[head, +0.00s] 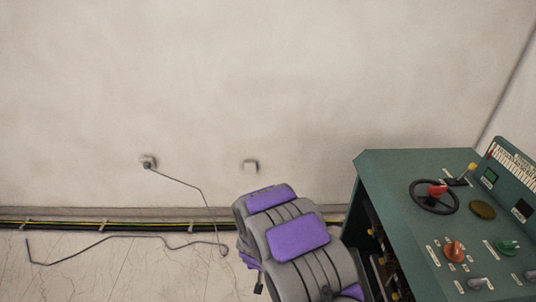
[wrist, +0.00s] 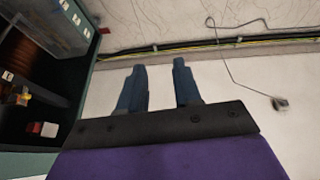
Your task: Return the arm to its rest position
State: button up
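My arm (head: 300,245), grey with purple pads, shows at the bottom middle of the head view, left of the green console. My gripper (wrist: 159,78) shows in the wrist view as two dark blue fingers, set apart with nothing between them. Wall and floor lie beyond the fingers. The fingers cannot be made out in the head view.
The green console (head: 415,165) with a black handwheel (head: 434,197), red and green knobs stands close on the right; its open side (wrist: 40,75) shows in the wrist view. A loose grey cable (head: 130,237) hangs from a wall outlet (head: 148,161) onto the floor. The wall above is clear.

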jog(key=s+d+r+g+y, duration=0.1)
jog(key=s+d+r+g, duration=0.1)
jog(key=s+r, duration=0.65)
jog(key=s+d+r+g+y, duration=0.15)
jog(key=s+r, duration=0.25)
jog(key=r, duration=1)
jog(key=s+d+r+g, duration=0.1)
jog(key=s+d+r, duration=0.2)
jog(key=s, duration=0.5)
jog(key=s+d+r+g+h, duration=0.1)
jog(key=s+d+r, duration=0.2)
jog(key=s+d, duration=0.2)
jog(key=s+d+r+g+h, duration=0.1)
jog(key=s+d+r, duration=0.3)
jog(key=s, duration=0.7)
jog(key=shift+s+m, duration=0.3)
